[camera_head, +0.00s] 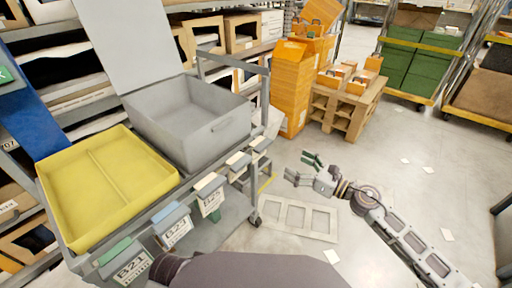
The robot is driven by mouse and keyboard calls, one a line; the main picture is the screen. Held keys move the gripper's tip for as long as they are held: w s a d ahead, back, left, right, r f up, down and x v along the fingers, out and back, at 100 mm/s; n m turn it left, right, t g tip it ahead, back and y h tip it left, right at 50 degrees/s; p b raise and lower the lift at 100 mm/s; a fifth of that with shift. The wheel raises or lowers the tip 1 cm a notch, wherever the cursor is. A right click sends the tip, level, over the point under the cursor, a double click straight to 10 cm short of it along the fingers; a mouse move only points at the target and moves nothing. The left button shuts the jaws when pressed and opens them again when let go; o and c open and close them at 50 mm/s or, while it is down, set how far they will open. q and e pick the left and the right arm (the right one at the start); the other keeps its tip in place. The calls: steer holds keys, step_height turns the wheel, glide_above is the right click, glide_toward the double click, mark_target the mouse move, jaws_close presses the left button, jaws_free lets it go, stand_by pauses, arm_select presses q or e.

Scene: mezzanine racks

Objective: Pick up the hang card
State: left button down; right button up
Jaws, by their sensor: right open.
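One hang card (131,268) is at the lower left, a second hang card (176,232) is in the middle, and a third hang card (211,201) is farther right. I cannot tell which one the task means. Their print is too small to read surely. My right gripper (298,168) is open and empty, with dark green fingertips. It is over the floor to the right of the cart, apart from the cards. My left gripper is not in view.
A yellow divided tray (152,212) and an open grey bin (212,132) sit on the cart. A pale slatted frame (262,213) lies on the floor. Orange boxes (291,92) and a wooden pallet (345,115) stand behind. The floor at right is mostly clear, with scattered papers.

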mark_target(260, 151)
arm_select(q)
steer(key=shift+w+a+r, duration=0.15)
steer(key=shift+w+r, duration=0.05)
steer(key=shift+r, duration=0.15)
arm_select(e)
steer(key=shift+s+a+r+n, duration=0.2)
steer(key=shift+a+n, duration=0.15)
steer(key=shift+n, duration=0.15)
steer(key=shift+w+a, duration=0.1)
steer(key=shift+w, duration=0.05)
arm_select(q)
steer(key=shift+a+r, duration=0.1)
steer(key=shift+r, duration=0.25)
arm_select(e)
steer(key=x, duration=0.8)
steer(key=shift+a, duration=0.15)
steer(key=shift+w, duration=0.1)
steer(key=shift+w+a, duration=0.1)
